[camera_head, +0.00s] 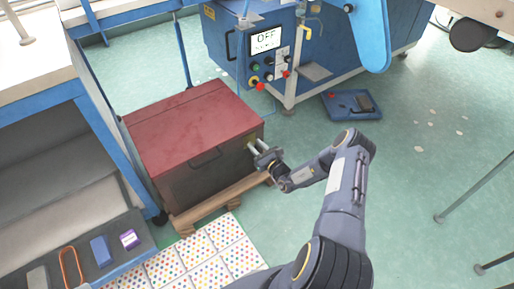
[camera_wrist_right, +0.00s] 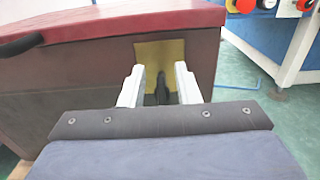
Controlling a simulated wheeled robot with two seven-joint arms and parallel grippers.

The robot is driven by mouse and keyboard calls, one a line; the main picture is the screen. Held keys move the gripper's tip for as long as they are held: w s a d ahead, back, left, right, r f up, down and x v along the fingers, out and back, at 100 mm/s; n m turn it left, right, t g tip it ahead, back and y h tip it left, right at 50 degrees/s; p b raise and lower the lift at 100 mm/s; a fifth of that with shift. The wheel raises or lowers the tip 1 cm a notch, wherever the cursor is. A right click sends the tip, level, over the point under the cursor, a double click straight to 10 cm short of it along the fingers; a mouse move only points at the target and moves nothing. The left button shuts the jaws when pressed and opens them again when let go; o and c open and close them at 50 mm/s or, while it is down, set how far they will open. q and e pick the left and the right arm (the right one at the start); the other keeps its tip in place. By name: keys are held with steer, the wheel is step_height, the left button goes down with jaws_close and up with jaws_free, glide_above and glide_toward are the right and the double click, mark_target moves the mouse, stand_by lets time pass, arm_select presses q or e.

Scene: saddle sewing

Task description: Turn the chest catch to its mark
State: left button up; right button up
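The chest (camera_head: 195,125) has a red lid and a dark brown body, and its lid is down. On its right side is a yellow plate (camera_wrist_right: 154,50) with a small dark catch (camera_wrist_right: 162,88) in front of it. My right gripper (camera_head: 257,147) is at that side of the chest. In the right wrist view its two pale fingers (camera_wrist_right: 160,88) are apart, one on each side of the catch, with narrow gaps showing. The catch's lower part is hidden by the gripper body. I cannot make out a mark. My left gripper is not in view.
The chest stands on a wooden pallet (camera_head: 222,201). Behind it is a blue machine (camera_head: 226,62) with an "OFF" display (camera_head: 265,39). A blue tray (camera_head: 341,112) lies on the floor. A blue-framed bench (camera_head: 98,118) is at left. Green floor (camera_head: 430,170) at right is mostly clear.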

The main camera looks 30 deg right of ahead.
jaws_close()
steer(key=shift+d+m, duration=0.1)
steer(key=shift+m, duration=0.2)
steer(key=m, duration=0.3)
steer(key=shift+d+f+m+b, duration=0.15)
steer(key=shift+d+m+b, duration=0.15)
steer(key=shift+d+b, duration=0.1)
steer(key=m, duration=0.3)
steer(key=shift+d+f+m+b, duration=0.15)
steer(key=shift+d+m+b, duration=0.05)
steer(key=shift+m+b, duration=0.1)
steer(key=m, duration=0.3)
steer(key=f+m+b, duration=0.1)
steer(key=m, duration=0.1)
steer(key=shift+d, duration=0.3)
steer(key=m, duration=0.3)
steer(key=m+b, duration=0.1)
steer(key=m, duration=0.1)
steer(key=shift+f, duration=0.3)
steer(key=shift+m, duration=0.3)
